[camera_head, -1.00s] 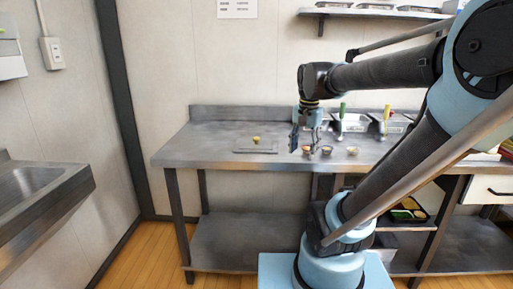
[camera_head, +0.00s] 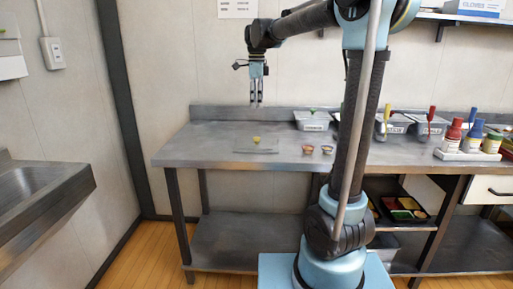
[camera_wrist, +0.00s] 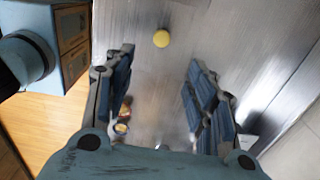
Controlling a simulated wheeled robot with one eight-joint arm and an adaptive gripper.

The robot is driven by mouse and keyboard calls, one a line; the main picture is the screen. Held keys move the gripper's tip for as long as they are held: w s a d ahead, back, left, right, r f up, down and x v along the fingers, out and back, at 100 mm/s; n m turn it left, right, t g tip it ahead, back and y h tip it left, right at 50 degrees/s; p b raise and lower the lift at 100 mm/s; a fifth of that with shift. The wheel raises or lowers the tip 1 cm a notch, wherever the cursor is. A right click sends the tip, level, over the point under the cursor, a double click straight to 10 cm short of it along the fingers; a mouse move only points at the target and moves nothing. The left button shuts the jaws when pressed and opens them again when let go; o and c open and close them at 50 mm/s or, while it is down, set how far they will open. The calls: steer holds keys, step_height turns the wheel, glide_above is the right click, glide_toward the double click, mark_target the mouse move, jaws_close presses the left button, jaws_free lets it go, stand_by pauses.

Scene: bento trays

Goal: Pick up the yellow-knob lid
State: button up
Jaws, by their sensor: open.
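The yellow-knob lid (camera_head: 257,146) lies on the metal counter, left of the small cups; its plate is a flat, clear-looking rectangle with a yellow knob standing up in the middle. In the wrist view the yellow knob (camera_wrist: 161,38) shows at the top centre, beyond my fingertips; the lid's plate is hard to make out there. My gripper (camera_head: 256,103) is open and empty, pointing down, high above the counter over the lid's area. In the wrist view its two fingers (camera_wrist: 160,80) stand wide apart with bare counter between them.
Small cups (camera_head: 317,150) stand right of the lid. Grey bins (camera_head: 312,121) with coloured handles line the back. Bottles (camera_head: 470,138) stand in a rack at right. The counter's left part (camera_head: 205,148) is clear. A sink (camera_head: 30,190) is far left.

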glide_toward(257, 138)
steer(key=f, duration=0.5)
steer(key=shift+w+a+f, duration=0.1)
steer(key=shift+w+f, duration=0.05)
steer(key=shift+w, duration=0.05)
steer(key=shift+w+f, duration=0.2)
steer(key=shift+f, duration=2.35)
steer(key=shift+c, duration=0.2)
jaws_close()
